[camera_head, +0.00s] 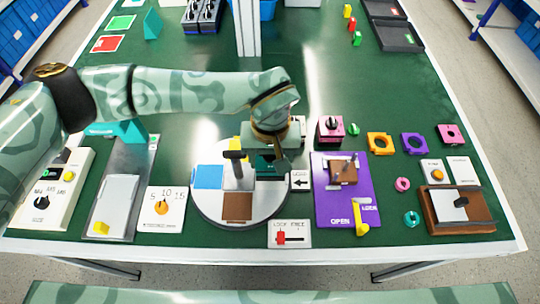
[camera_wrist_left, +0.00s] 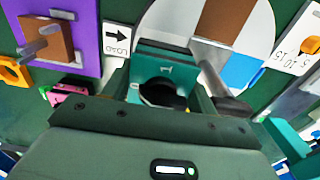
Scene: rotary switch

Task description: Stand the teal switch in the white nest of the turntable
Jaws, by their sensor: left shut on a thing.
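The teal switch (camera_wrist_left: 165,58) is held between the fingers of my left gripper (camera_wrist_left: 163,95). It has a black knob and a "1" mark facing the wrist camera. In the head view the teal switch (camera_head: 270,166) shows below the left gripper (camera_head: 268,156), over the back right part of the turntable (camera_head: 202,210). I cannot tell whether it touches the disc. The turntable carries a blue patch (camera_head: 208,177), a brown patch (camera_head: 237,206) and a central post with a black T-handle (camera_head: 235,155). I cannot make out the white nest. My right gripper is out of view.
A purple panel (camera_head: 335,210) with a brown block and yellow lever lies to the right of the disc, near an arrow card (camera_head: 300,181). A pink block (camera_head: 331,129) stands behind it. A dial card (camera_head: 162,208) lies left. Open green table remains at the back.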

